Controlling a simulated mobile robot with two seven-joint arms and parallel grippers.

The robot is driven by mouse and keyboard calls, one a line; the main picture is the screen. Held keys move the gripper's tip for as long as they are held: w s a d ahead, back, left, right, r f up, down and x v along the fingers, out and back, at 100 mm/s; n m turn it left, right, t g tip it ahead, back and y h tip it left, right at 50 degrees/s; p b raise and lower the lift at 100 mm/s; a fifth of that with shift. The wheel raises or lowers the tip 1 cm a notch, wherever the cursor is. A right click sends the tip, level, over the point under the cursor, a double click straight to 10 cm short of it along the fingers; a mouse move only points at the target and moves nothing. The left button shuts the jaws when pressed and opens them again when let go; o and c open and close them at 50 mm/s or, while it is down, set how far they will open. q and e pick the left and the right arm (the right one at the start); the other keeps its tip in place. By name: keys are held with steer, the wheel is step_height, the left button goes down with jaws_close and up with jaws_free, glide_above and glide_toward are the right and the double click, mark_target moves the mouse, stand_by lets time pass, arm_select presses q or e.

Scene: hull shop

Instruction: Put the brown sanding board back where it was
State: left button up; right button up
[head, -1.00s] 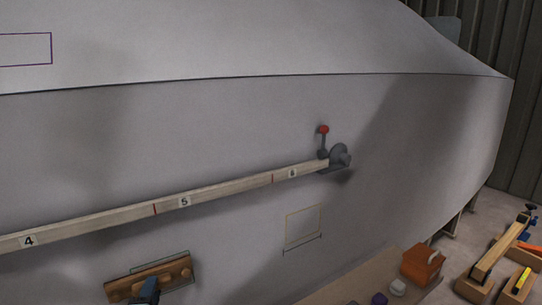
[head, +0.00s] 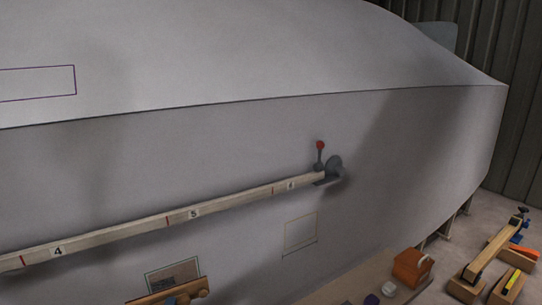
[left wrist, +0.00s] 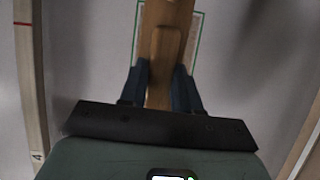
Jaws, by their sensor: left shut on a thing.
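The brown sanding board (head: 145,300) is at the bottom of the head view, with rounded wooden grips on it. My left gripper (head: 176,300) is shut on it. In the left wrist view the board (left wrist: 178,12) runs up between the blue fingers of my left gripper (left wrist: 160,82), which close on its grip. A green outlined rectangle (head: 173,274) with a printed patch inside is marked on the hull behind and above the board. The board overlaps its lower part in the head view; whether it touches the hull cannot be told. My right gripper is not in view.
A numbered wooden batten (head: 120,232) runs along the grey hull (head: 400,150) above the board, ending at a red-knobbed clamp (head: 328,168). A tan outlined square (head: 300,233) is to the right. An orange block (head: 409,268) stands on a bench (head: 345,285) at lower right.

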arm_select(q)
steer(key=s+d+f+m+h+p, duration=0.1)
steer(key=s+d+f+p, duration=0.4)
steer(key=s+d+f, duration=0.3)
steer(key=shift+s+d+f+h, duration=0.25)
steer(key=shift+s+f+h, duration=0.25)
steer(key=shift+s, duration=0.5)
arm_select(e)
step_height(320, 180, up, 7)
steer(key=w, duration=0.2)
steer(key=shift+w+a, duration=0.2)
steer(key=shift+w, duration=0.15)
